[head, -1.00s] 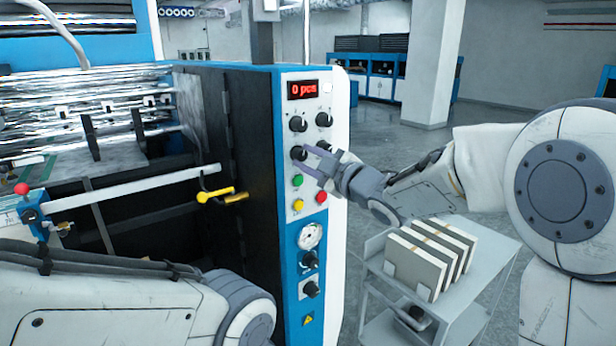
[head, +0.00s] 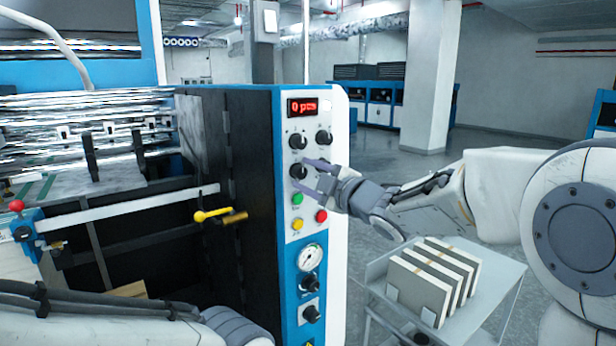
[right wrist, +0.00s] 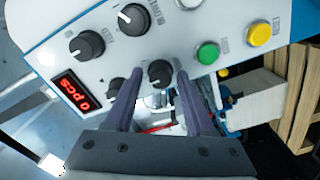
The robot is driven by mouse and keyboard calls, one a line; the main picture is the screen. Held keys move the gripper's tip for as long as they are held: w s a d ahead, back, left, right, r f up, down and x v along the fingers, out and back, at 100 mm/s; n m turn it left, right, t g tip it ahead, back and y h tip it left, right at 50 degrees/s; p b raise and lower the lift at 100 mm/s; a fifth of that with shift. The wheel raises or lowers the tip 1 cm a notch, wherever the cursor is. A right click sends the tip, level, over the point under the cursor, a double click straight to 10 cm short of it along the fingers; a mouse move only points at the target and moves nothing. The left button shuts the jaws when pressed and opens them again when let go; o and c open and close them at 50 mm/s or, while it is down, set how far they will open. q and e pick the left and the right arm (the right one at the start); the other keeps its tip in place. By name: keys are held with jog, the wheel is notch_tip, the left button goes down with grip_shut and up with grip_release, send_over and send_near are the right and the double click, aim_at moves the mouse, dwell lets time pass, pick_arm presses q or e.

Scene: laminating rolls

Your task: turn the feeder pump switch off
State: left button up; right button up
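The machine's control panel (head: 311,236) is white and blue, with several black rotary switches. One black switch (head: 298,171) is on the left, above the green button; it also shows in the right wrist view (right wrist: 160,73). The labels are too small to read, so I cannot tell which switch is the feeder pump's. My right gripper (head: 307,178) is open, its fingers reaching towards this switch from the right. In the right wrist view the fingers (right wrist: 158,88) lie on either side of the switch; contact is unclear. My left gripper is out of view.
A red display (head: 303,107) reads "0 pcs". Green (head: 297,199), red (head: 321,216) and yellow (head: 297,224) buttons sit close below the fingers. A grey cart (head: 480,317) with pale upright blocks stands at the lower right. A yellow handle (head: 212,214) sticks out left of the panel.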

dwell(0.3)
jog(key=b+v, duration=0.2)
jog(key=v, duration=0.8)
jog(key=shift+s, duration=0.2)
jog(key=shift+d+f, duration=0.1)
